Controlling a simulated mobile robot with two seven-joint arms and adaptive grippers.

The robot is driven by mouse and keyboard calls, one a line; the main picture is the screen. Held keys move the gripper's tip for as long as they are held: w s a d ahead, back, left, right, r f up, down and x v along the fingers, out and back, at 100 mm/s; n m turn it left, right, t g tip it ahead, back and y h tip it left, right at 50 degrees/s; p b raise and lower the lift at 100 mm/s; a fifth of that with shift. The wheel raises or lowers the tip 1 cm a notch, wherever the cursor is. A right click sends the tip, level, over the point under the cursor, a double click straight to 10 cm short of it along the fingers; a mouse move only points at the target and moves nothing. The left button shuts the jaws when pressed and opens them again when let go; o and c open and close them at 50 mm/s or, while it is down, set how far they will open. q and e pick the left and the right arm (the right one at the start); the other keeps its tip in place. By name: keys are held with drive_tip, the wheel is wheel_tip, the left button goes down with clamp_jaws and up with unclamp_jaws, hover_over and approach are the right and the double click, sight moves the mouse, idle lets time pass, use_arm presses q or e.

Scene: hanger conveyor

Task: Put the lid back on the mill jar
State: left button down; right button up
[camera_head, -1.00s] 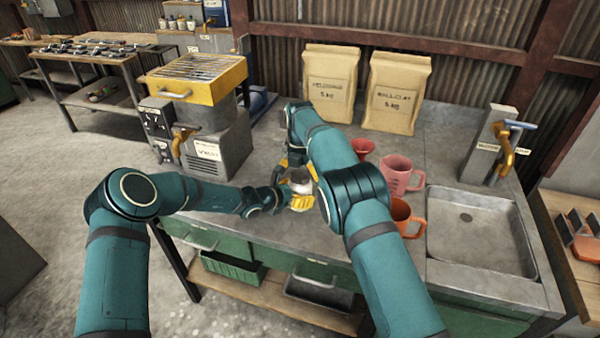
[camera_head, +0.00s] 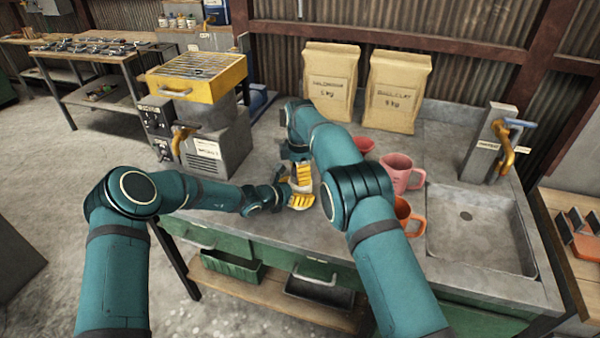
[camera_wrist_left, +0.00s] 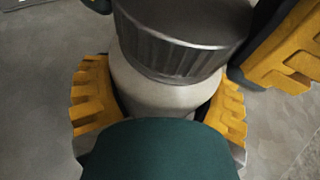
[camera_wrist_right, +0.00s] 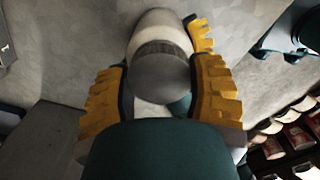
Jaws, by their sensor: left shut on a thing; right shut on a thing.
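The mill jar (camera_wrist_left: 165,92) is pale and round. My left gripper (camera_head: 300,200) has its yellow fingers on either side of the jar and is shut on it, over the counter. The dark grey lid (camera_wrist_left: 180,45), with a ribbed side, sits over the jar's mouth in the left wrist view, with no gap visible. My right gripper (camera_head: 302,175) is above the left one, shut on the lid, which is between its fingers in the right wrist view (camera_wrist_right: 160,72). In the head view the grippers mostly hide jar and lid. I cannot tell whether the lid is fully seated.
A red bowl (camera_head: 363,146), a pink mug (camera_head: 398,174) and an orange mug (camera_head: 405,215) stand right of my right arm. Two paper bags (camera_head: 330,85) stand at the back. A sink (camera_head: 480,230) is at right, a yellow-topped machine (camera_head: 205,145) at left.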

drive_tip(key=m, duration=0.3)
drive_tip(key=shift+m, duration=0.4)
drive_tip(key=m, duration=0.4)
drive_tip(key=o, duration=1.3)
drive_tip(key=shift+r, duration=2.25)
